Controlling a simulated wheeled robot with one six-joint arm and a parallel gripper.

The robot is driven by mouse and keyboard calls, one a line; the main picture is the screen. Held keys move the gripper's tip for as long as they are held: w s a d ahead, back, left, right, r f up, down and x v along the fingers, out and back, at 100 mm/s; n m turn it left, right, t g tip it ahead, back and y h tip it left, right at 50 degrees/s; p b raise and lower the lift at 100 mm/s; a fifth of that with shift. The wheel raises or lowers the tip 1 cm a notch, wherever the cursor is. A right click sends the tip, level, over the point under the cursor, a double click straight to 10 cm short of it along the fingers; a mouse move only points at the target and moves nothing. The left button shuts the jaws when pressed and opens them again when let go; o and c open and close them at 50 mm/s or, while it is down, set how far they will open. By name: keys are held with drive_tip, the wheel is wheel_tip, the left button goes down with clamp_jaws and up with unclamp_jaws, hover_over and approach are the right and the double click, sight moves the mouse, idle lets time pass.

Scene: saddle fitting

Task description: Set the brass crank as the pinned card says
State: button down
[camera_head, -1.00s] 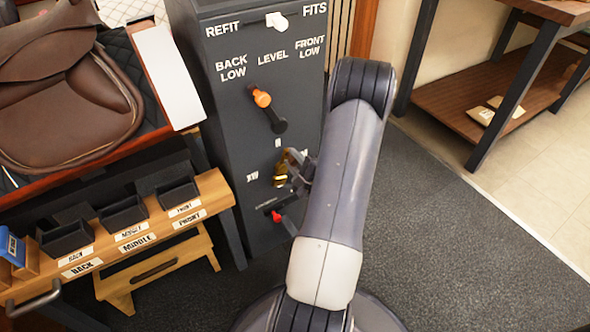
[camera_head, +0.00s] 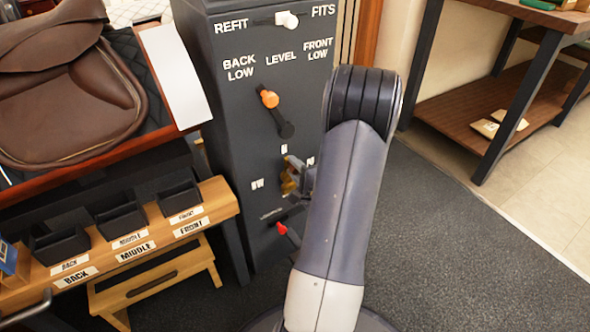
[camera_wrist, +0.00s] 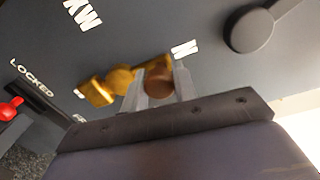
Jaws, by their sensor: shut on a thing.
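The brass crank (camera_head: 287,184) is on the lower front of the dark cabinet (camera_head: 235,130), below the letter N and right of a width label. My gripper (camera_head: 305,182) is at the crank, partly hidden by my arm. In the wrist view, the brass crank (camera_wrist: 120,77) has its arm toward the N mark, and my gripper (camera_wrist: 158,84) is shut on its brown knob (camera_wrist: 158,88). The XW mark lies up and left. The crank's exact setting is hard to read. No legible pinned card shows.
A red lever (camera_head: 281,228) is below the crank, by a LOCKED label in the wrist view. An orange-knobbed lever (camera_head: 269,98) is above it and a white slider (camera_head: 287,19) on top. A tray bench (camera_head: 222,208) and saddle (camera_head: 65,90) stand left. Floor at right is clear.

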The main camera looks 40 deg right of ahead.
drive_tip(key=shift+a+f, duration=0.1)
drive_tip(key=shift+f, duration=0.05)
drive_tip(key=c, duration=1.4)
unclamp_jaws()
drive_tip(key=shift+c, duration=0.2)
drive_tip(key=shift+s, duration=0.1)
drive_tip(key=p+v, duration=0.1)
drive_tip(key=v, duration=0.9)
drive_tip(key=shift+s+p, duration=0.3)
drive_tip(key=shift+p, duration=0.05)
drive_tip(key=shift+w, duration=0.15)
drive_tip(key=b+x, duration=0.1)
drive_tip(key=x, duration=0.9)
drive_tip(key=shift+w+b, duration=0.3)
drive_tip(key=shift+b, duration=0.05)
